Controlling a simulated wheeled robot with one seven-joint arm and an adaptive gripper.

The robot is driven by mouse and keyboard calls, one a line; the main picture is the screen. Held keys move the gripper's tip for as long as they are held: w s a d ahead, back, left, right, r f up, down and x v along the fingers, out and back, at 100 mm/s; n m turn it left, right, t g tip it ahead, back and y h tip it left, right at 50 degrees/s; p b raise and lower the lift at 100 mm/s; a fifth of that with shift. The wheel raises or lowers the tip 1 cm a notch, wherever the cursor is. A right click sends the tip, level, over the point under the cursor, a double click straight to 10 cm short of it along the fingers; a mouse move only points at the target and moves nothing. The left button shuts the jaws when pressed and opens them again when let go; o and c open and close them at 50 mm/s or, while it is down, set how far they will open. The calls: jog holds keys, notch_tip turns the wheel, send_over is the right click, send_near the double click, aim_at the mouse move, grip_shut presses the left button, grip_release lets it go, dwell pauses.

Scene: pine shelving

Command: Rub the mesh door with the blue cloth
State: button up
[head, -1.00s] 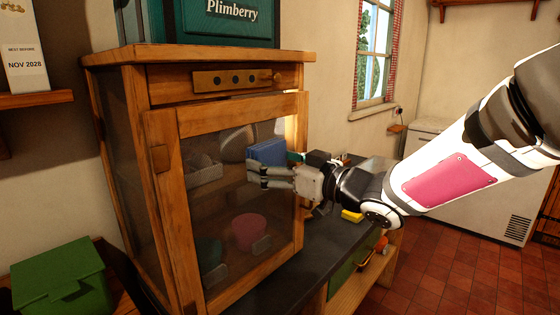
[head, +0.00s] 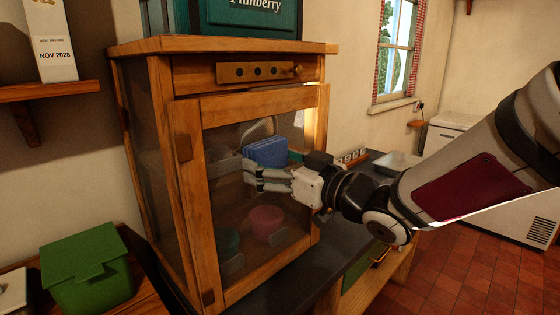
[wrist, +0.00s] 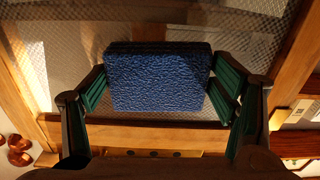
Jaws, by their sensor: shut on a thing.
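The blue cloth (head: 265,152) is a thick, rough-textured pad, and it fills the middle of the wrist view (wrist: 158,78). My gripper (head: 250,172) is shut on it, with a finger at each side edge in the wrist view (wrist: 160,88). The mesh door (head: 228,190) is a wooden frame with fine grey mesh on the front of a pine cabinet, and it looks closed. The cloth is in front of the mesh at about mid-height; whether it touches is unclear. The mesh also shows behind the cloth in the wrist view (wrist: 245,45).
Behind the mesh are a pink pot (head: 266,222) and other dim items. A green tin (head: 262,15) stands on the cabinet. A green lidded box (head: 88,270) is at lower left. A dark counter (head: 300,280) runs to the right, with a pale tray (head: 397,162) on it.

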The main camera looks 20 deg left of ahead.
aim_at(241, 165)
jog(key=shift+s+a, duration=0.35)
jog(key=shift+s, duration=0.4)
jog(key=shift+s+a, duration=0.4)
jog(key=shift+s, duration=0.35)
jog(key=shift+s+a, duration=0.35)
jog(key=shift+s, duration=0.4)
jog(key=p+v, duration=0.1)
jog(key=v, duration=0.5)
jog(key=shift+d, duration=0.2)
jog(key=shift+p+v, duration=0.5)
jog(key=shift+v, duration=0.85)
jog(key=shift+w, duration=0.15)
